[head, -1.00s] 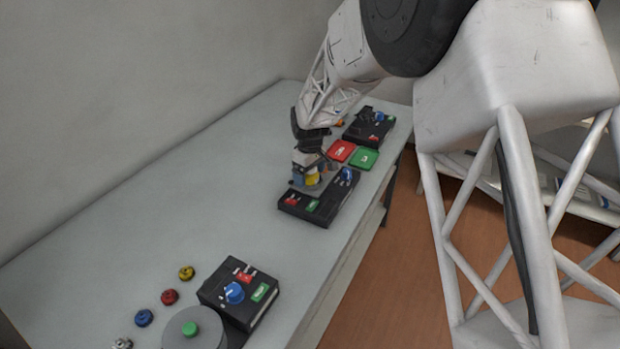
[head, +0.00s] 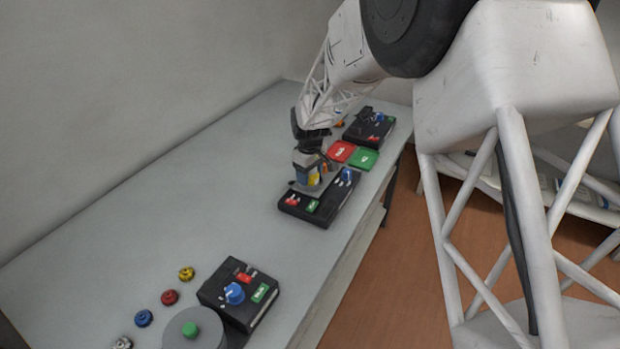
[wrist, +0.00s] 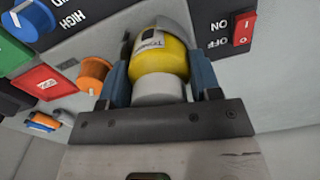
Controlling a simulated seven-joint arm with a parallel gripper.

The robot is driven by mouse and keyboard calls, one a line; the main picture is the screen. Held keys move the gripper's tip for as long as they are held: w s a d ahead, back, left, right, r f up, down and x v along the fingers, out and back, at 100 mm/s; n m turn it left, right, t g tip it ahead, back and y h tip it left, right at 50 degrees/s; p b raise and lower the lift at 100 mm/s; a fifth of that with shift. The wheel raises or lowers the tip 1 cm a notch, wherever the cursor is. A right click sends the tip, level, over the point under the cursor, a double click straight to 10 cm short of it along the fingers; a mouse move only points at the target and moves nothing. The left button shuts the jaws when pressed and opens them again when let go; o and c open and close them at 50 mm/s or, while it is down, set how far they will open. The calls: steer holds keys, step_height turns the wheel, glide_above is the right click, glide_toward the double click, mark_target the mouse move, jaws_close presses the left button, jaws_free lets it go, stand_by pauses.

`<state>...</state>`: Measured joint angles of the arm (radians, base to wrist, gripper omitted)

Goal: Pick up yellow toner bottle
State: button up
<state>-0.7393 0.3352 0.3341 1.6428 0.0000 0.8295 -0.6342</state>
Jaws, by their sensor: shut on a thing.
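The yellow toner bottle (wrist: 160,62) sits between the two blue-grey fingers of my gripper (wrist: 158,72) in the wrist view. In the head view my gripper (head: 309,178) is at the black control box (head: 310,210) in the middle of the table, and only a little yellow of the bottle (head: 314,177) shows. Whether the bottle touches the surface beneath it cannot be told.
A red pad (head: 341,151) and a green pad (head: 363,159) lie beyond the box, with another black box (head: 370,128) behind. A nearer black box (head: 239,293) stands beside a grey disc (head: 190,330) and several coloured knobs. The table's left side is clear.

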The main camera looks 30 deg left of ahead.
steer(key=shift+r, duration=0.15)
steer(key=shift+r, duration=1.4)
steer(key=shift+s+d+r, duration=0.1)
steer(key=shift+s+r, duration=0.05)
steer(key=shift+r, duration=0.15)
steer(key=s+d+r, duration=0.1)
steer(key=s+d, duration=0.9)
steer(key=s, duration=0.1)
steer(key=shift+s+d+r, duration=0.15)
steer(key=shift+s+d, duration=0.05)
steer(key=shift+s, duration=0.15)
steer(key=shift+a, duration=0.1)
